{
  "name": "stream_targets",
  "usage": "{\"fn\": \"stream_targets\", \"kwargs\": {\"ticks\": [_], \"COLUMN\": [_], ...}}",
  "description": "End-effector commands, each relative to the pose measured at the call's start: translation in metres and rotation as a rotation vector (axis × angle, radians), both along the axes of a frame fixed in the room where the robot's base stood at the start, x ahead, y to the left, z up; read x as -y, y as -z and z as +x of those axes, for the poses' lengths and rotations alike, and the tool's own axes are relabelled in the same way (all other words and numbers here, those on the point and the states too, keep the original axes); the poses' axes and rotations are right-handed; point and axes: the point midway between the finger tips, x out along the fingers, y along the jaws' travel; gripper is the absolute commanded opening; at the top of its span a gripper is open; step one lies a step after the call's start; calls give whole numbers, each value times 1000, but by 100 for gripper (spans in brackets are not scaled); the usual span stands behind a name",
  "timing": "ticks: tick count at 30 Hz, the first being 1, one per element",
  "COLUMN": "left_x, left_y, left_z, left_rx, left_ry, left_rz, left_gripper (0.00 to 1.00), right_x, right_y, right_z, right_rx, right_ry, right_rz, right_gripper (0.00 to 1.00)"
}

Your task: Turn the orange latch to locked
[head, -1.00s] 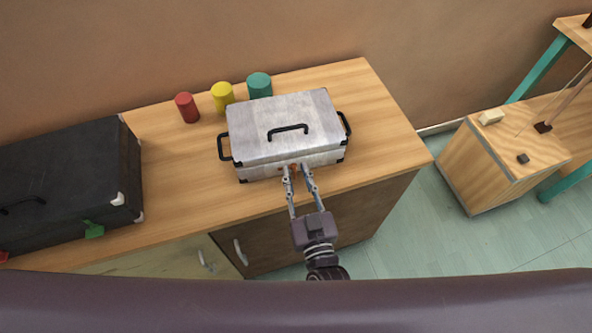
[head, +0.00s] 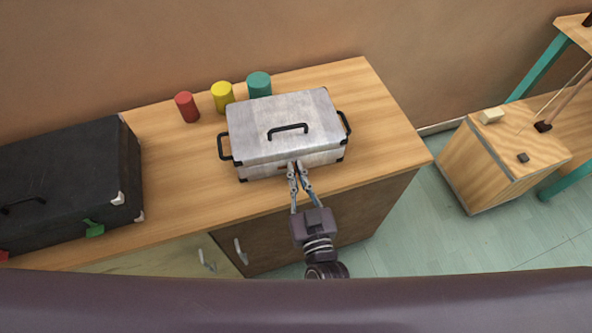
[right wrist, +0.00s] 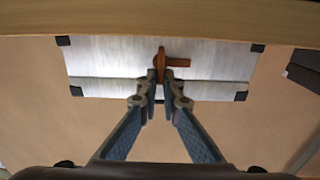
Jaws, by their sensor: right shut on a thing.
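A silver metal case (head: 262,115) with black corners and handles sits closed on the wooden cabinet top. The orange latch (right wrist: 178,62) is on its front face, in the right wrist view. One arm of the latch points sideways to the right there; another part stands upright between my fingertips. My right gripper (head: 298,168) reaches the case front from below and mostly hides the latch in the head view. In the right wrist view the right gripper (right wrist: 161,80) is shut on the latch. My left gripper is not in view.
Red (head: 187,107), yellow (head: 223,97) and teal (head: 259,85) cylinders stand behind the case. A black case (head: 65,180) with a green latch (head: 93,229) is at left. The cabinet top (head: 385,140) right of the silver case is clear.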

Motion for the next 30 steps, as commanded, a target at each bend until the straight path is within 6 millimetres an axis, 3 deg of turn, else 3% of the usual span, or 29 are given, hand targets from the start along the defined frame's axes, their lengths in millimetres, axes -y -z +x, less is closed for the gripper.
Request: {"fn": "stream_targets", "kwargs": {"ticks": [11, 30], "left_x": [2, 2], "left_y": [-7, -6], "left_z": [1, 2], "left_rx": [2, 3], "left_ry": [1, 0], "left_rz": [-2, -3], "left_gripper": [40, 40], "right_x": [4, 13], "right_y": [0, 9], "right_z": [1, 3], "right_rx": [-53, -197], "right_ry": [-1, -1], "right_rz": [207, 797], "right_gripper": [0, 0]}}
